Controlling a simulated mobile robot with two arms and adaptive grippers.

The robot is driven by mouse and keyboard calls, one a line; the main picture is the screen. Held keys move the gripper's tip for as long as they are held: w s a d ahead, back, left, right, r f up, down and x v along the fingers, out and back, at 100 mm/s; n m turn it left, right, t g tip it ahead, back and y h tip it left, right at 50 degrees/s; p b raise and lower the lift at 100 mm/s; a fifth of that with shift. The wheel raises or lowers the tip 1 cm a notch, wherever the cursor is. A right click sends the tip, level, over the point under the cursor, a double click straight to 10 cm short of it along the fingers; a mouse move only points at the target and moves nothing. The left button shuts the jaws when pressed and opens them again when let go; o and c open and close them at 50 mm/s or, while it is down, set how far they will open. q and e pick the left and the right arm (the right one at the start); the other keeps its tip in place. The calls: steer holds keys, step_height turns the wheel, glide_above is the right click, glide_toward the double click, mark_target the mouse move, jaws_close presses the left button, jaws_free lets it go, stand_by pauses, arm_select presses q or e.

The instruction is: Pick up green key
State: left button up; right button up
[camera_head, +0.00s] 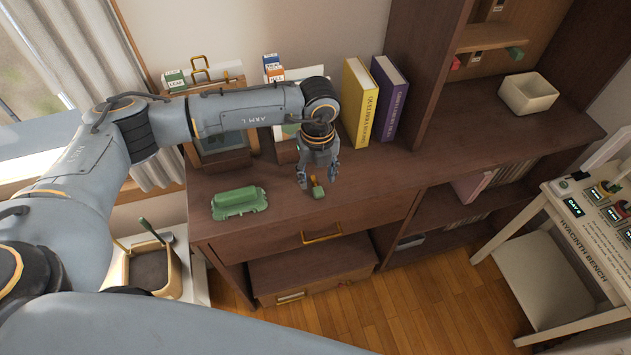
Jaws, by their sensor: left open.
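A small green and gold thing (318,191), which looks like the green key, lies on the brown wooden cabinet top (375,185) near its front edge. My left gripper (317,178) points down right at it, with its fingers apart. One finger is on each side of the gold upper part as seen from here. I cannot tell whether the fingers touch it. My right gripper is not in view.
A green ridged block (239,202) lies to the left on the same top. A yellow book (358,103) and a purple book (388,98) stand behind my gripper. A white square bowl (527,93) sits farther right. The top between the gripper and the bowl is mostly clear.

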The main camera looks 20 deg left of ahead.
mark_target(318, 189)
arm_select(q)
step_height(318, 189, down, 4)
steer(key=shift+s+d+r+p, duration=0.1)
steer(key=shift+r+p, duration=0.1)
steer(key=shift+p, duration=0.25)
steer(key=shift+f, duration=0.2)
steer(key=shift+c, duration=1.1)
steer(key=c, duration=0.8)
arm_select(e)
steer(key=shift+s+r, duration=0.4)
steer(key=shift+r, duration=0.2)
arm_select(q)
steer(key=shift+r, duration=0.15)
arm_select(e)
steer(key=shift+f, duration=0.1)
